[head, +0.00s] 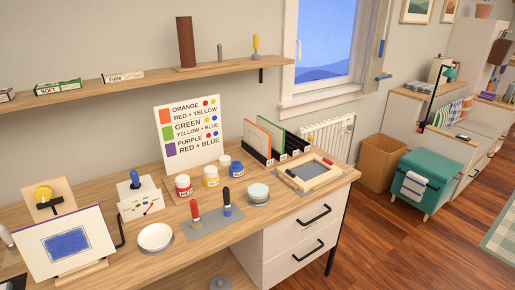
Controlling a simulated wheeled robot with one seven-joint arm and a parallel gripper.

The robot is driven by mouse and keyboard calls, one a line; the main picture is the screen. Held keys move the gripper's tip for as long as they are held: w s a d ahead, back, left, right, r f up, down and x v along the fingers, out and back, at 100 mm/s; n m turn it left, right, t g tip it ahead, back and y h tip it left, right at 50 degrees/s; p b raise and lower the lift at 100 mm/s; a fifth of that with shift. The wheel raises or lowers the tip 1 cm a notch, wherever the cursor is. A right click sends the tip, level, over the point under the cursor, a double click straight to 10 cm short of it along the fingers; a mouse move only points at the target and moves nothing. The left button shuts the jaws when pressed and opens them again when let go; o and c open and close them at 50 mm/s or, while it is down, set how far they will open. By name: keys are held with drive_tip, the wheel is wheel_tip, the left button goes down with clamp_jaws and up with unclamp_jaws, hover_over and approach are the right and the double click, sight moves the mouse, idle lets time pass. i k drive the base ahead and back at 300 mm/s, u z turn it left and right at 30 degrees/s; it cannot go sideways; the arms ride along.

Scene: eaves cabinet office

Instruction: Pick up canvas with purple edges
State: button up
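A white canvas (88,233) with a blue square in its middle leans on a small wooden stand (82,272) at the front left of the desk. A black slotted rack (262,157) at the back right of the desk holds an orange-edged panel (257,138) and a green-edged panel (272,135). No clearly purple-edged canvas shows in the rack. My gripper is not in view.
A shelf (150,82) runs above.

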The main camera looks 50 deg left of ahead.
sight(50, 248)
drive_tip(key=u, duration=1.75)
drive_tip(key=k, duration=0.6)
drive_tip(key=u, duration=0.55)
drive_tip(key=i, duration=0.6)
drive_tip(key=u, duration=0.9)
drive_tip(key=i, duration=1.7)
drive_tip(key=z, duration=0.45)
